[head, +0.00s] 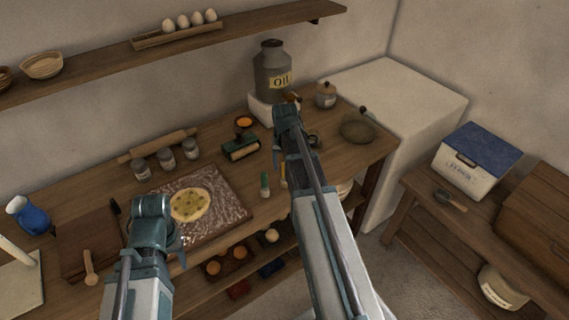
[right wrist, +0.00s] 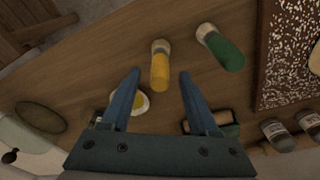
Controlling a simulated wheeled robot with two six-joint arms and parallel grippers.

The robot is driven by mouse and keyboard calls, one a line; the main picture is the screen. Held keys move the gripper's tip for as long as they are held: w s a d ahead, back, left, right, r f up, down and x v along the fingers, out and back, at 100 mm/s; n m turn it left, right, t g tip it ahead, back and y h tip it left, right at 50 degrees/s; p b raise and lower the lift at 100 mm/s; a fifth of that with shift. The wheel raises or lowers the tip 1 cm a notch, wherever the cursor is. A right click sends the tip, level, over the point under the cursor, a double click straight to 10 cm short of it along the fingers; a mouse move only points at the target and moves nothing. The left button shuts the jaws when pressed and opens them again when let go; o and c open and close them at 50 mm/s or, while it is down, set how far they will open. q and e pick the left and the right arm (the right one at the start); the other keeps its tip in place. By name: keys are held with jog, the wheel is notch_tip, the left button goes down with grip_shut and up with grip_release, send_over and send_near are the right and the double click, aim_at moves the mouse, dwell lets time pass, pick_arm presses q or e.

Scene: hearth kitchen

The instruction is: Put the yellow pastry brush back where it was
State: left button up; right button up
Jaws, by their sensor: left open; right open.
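The yellow pastry brush (right wrist: 160,68) is on the wooden worktop, pale bristle end away from my right gripper (right wrist: 160,73). In the right wrist view, the open fingers are on either side of the brush's line, with nothing visibly gripped; I cannot tell the height gap. In the head view only a sliver of the yellow brush (head: 283,176) shows beside my right arm. A green brush (right wrist: 224,50) lies beside it, and also shows in the head view (head: 265,185). My left gripper (head: 174,241) is open and empty, near the front edge of the pastry board (head: 225,214).
Flattened dough (head: 189,204) lies on the board. A shelf (head: 180,37) runs above.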

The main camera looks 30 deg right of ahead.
jog(key=r+p, duration=0.2)
jog(key=r, duration=0.1)
jog(key=r+p, duration=0.3)
jog(key=s+r+p, duration=0.1)
jog(key=r+p, duration=0.1)
jog(key=shift+a+r+p, duration=0.2)
jog(key=shift+r+p, duration=0.15)
jog(key=shift+r, duration=0.05)
jog(key=shift+w+f, duration=0.1)
jog(key=s+a+n, duration=0.2)
jog(key=s+a, duration=0.3)
jog(key=a, duration=0.5)
jog(key=s+a+n, duration=0.3)
jog(key=s+a, duration=0.2)
jog(key=a, duration=0.5)
jog(key=s+a+n+g, duration=0.1)
jog(key=s+a+n, duration=0.2)
jog(key=a, duration=0.7)
jog(key=s, duration=0.2)
jog(key=shift+s+h, duration=0.3)
jog(key=shift+s, duration=0.05)
notch_tip(320, 180, down, 4)
jog(key=b, duration=0.4)
